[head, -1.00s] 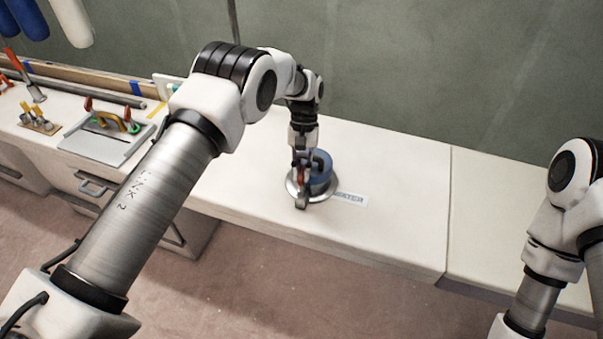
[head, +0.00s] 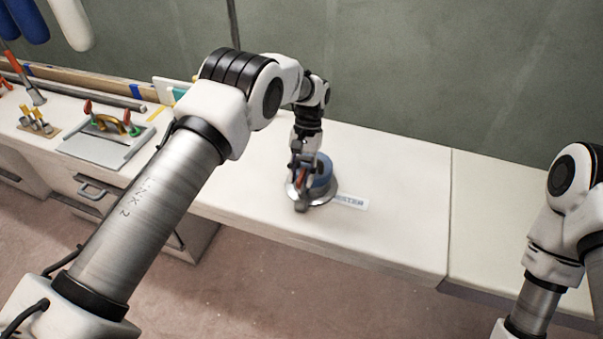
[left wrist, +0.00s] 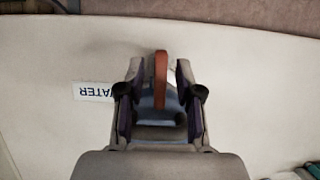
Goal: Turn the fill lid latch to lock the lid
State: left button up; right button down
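The blue fill lid (head: 323,171) sits in a round metal flange (head: 325,198) on the white counter. The red-orange latch (left wrist: 160,80) stands up as a narrow bar in the left wrist view; a bit of red also shows beside the lid in the head view. My left gripper (left wrist: 159,72) is over the lid with its fingers on either side of the latch. A gap shows on both sides of the bar, so the gripper looks open around it. The gripper hides part of the lid and flange. My right gripper is outside the views.
A label reading "WATER" (left wrist: 94,91) lies beside the flange. A grey tray (head: 98,148) with coloured-handled tools is at the left, near a small tool holder (head: 38,127). The counter right of the flange is clear; a green-grey wall (head: 450,80) rises behind.

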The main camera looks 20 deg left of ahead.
pick_arm(q)
jog(key=shift+w+r, duration=0.1)
jog(key=v, duration=1.2)
